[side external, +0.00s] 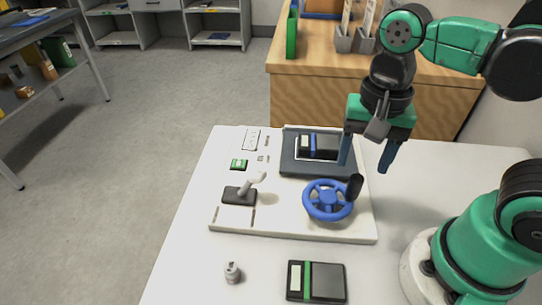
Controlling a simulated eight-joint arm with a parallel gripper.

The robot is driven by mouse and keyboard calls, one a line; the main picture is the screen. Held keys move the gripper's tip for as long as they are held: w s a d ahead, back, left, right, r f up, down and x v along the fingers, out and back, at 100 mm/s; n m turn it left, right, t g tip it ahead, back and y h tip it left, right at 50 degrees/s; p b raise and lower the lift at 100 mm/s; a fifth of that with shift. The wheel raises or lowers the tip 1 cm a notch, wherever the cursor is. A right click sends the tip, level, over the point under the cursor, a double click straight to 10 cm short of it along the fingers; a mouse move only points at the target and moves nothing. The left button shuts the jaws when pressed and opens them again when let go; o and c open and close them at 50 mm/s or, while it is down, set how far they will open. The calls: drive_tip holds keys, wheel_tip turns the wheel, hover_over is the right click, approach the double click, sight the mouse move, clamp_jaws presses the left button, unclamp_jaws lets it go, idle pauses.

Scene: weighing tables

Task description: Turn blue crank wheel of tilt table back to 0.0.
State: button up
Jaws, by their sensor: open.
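The blue crank wheel (323,201) sits at the front right of the white base board (290,230), with a dark upright handle (354,187) on its right rim. Behind it is the dark tilt table plate (290,166), with a black and blue device lying on it. A green display (239,165) is on the board's left side; its reading is too small to tell. My gripper (366,160) points down above the board's right back part. Its blue fingers are apart with nothing visible between them. It is higher than the wheel and apart from the handle.
A grey lever (245,189) stands on the board left of the wheel. A small metal weight (232,272) and a black and green device (316,281) are on the white table in front. A wooden desk (310,85) stands behind.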

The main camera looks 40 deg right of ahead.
sight(358, 178)
drive_tip(key=shift+f, duration=2.75)
drive_tip(key=shift+c, duration=0.3)
clamp_jaws()
